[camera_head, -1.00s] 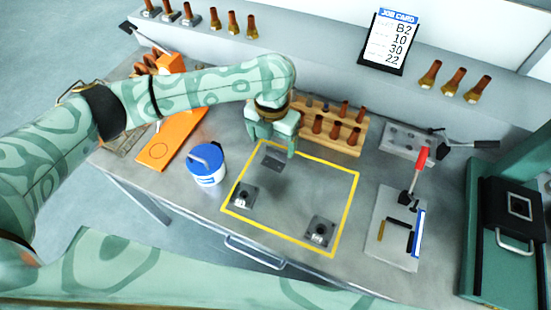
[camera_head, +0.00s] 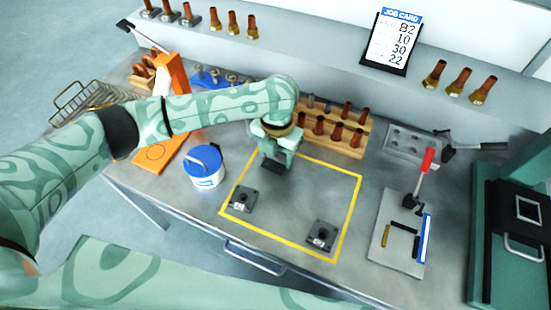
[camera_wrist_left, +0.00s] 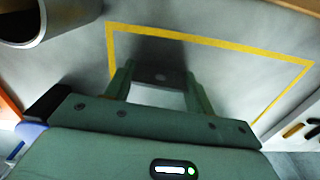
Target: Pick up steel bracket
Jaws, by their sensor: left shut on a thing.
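My left gripper (camera_head: 274,160) is shut on a dark steel bracket (camera_head: 272,167) near the back left corner of the yellow outline. In the left wrist view, the bracket (camera_wrist_left: 160,78) sits between the two fingers, with a dark shadow around it. The gripper hides part of the bracket in the head view, and I cannot tell whether it is clear of the table. Two more steel brackets lie inside the outline, one at the front left (camera_head: 242,199) and one at the front right (camera_head: 321,236). My right gripper is not in view.
A white tub with a blue lid (camera_head: 205,167) stands left of the outline. A wooden rack of copper-coloured fittings (camera_head: 350,150) stands behind it. A plate with a red-handled clamp (camera_head: 395,248) lies to the right. The outline's middle is clear.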

